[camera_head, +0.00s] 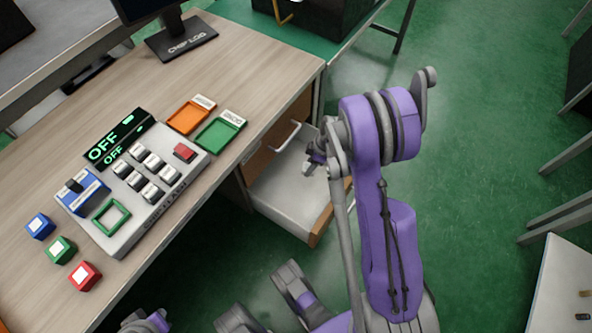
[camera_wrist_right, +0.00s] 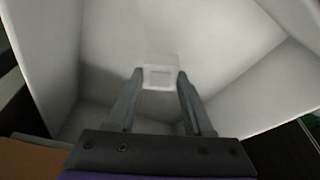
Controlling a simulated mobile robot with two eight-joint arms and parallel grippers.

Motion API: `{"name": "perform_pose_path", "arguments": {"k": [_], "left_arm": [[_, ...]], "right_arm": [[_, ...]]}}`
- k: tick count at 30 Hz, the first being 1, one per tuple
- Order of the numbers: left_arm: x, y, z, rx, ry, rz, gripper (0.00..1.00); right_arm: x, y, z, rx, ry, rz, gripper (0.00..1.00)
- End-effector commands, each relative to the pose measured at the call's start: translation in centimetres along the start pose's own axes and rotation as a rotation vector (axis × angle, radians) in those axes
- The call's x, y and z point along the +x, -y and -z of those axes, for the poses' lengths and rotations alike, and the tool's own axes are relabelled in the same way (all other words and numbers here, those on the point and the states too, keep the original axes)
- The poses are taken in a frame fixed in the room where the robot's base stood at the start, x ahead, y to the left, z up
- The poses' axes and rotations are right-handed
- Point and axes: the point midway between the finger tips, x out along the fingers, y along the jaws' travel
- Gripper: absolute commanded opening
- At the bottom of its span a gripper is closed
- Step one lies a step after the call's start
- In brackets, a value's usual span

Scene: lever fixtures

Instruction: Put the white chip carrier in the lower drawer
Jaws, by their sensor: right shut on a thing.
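The lower drawer (camera_head: 285,205) is pulled out from under the desk, with a pale interior and a wooden front edge at right. My right gripper (camera_head: 311,166) is over the open drawer. In the right wrist view, my right gripper (camera_wrist_right: 160,85) is shut on the small white chip carrier (camera_wrist_right: 160,77) at its fingertips. The pale drawer interior (camera_wrist_right: 215,45) surrounds it in that view; I cannot tell the gap to the drawer floor. The head view does not show the carrier clearly. Part of my left arm (camera_head: 148,322) shows at the bottom edge; its fingers are not clear.
The desk holds a button panel (camera_head: 190,166), an orange tray (camera_head: 188,117), a green tray (camera_head: 219,134) and blue, green and red cubes (camera_head: 85,276) at left. A closed drawer front with a handle (camera_head: 287,137) is above the open drawer. Green floor lies to the right.

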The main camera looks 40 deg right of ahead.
Motion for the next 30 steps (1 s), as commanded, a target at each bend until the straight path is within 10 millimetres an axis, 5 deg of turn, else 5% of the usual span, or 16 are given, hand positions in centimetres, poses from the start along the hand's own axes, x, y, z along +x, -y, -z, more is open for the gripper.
{"name": "perform_pose_path", "arguments": {"k": [3,7,13,20,30], "left_arm": [[1.2,0.0,-0.3,0.0,0.003,0.0,0.0],[1.7,0.0,-0.4,0.0,0.004,0.0,0.0],[1.9,0.0,-0.4,0.0,0.004,0.0,0.0],[2.7,0.0,-0.6,0.0,0.005,0.0,0.0],[3.1,0.0,-0.6,0.0,0.005,0.0,0.0]], "right_arm": [[3.2,0.0,-0.8,0.0,0.0,0.001,0.0],[4.9,0.0,-1.3,0.0,0.0,0.001,0.0],[5.7,-0.1,-1.0,-0.001,0.0,0.001,0.0],[6.6,-1.5,2.2,-0.004,0.0,0.001,0.0],[7.6,-1.5,1.8,0.0,0.0,0.0,0.0]]}}
